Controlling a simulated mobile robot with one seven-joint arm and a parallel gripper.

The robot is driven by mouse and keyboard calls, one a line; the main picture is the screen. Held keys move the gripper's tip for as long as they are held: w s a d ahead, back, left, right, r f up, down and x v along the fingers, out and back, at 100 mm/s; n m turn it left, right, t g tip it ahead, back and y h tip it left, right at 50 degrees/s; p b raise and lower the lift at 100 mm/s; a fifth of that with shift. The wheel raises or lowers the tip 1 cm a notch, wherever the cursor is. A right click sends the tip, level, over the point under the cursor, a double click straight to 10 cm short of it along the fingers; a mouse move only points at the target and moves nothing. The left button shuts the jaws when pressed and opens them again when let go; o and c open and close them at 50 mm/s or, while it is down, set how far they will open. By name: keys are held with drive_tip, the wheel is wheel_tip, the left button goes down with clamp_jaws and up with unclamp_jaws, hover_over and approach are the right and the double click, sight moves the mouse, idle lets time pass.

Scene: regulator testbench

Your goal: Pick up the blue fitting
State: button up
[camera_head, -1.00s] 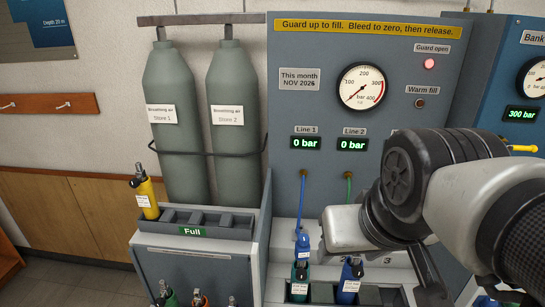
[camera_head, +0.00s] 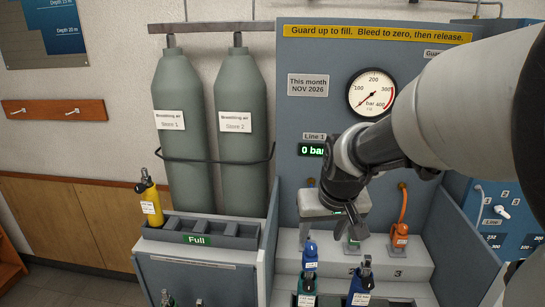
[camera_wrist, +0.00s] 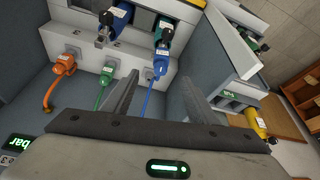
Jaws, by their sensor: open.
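The blue fitting (camera_head: 310,250) sits at the first place on the bench, behind a teal cylinder. It also shows in the wrist view (camera_wrist: 160,66), with its blue hose running down between my fingers. My gripper (camera_wrist: 160,88) is open and empty there, its two fingers apart on either side of the hose, with the fitting beyond the tips. In the head view my gripper (camera_head: 337,205) hangs above and beside the fitting, in front of the panel. My arm hides part of the panel, and the fingertips are hard to make out there.
A green fitting (camera_head: 353,243) and an orange fitting (camera_head: 400,236) stand to the right. A teal cylinder (camera_head: 307,285) and a blue cylinder (camera_head: 361,284) stand in front. Side walls flank the bench. A yellow cylinder (camera_head: 150,203) is in the rack (camera_head: 197,239) marked Full.

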sight(310, 254)
drive_tip(key=b+x, duration=0.1)
drive_tip(key=x, duration=0.7)
drive_tip(key=shift+f, duration=0.3)
drive_tip(key=shift+w+a+b+x, duration=0.15)
drive_tip(key=shift+b+x, duration=0.2)
drive_tip(key=shift+x, duration=1.1)
drive_tip(key=shift+w+a+b+x, duration=0.15)
drive_tip(key=shift+b+x, duration=0.15)
drive_tip(key=shift+x, duration=1.2)
drive_tip(key=shift+r, duration=0.15)
drive_tip(key=shift+c, duration=0.4)
drive_tip(key=c, duration=1.3)
drive_tip(key=shift+o, duration=0.2)
wheel_tip(310, 254, up, 10)
drive_tip(key=shift+r+p, duration=0.1)
drive_tip(key=shift+p, duration=0.75)
drive_tip(key=shift+w+d, duration=0.1)
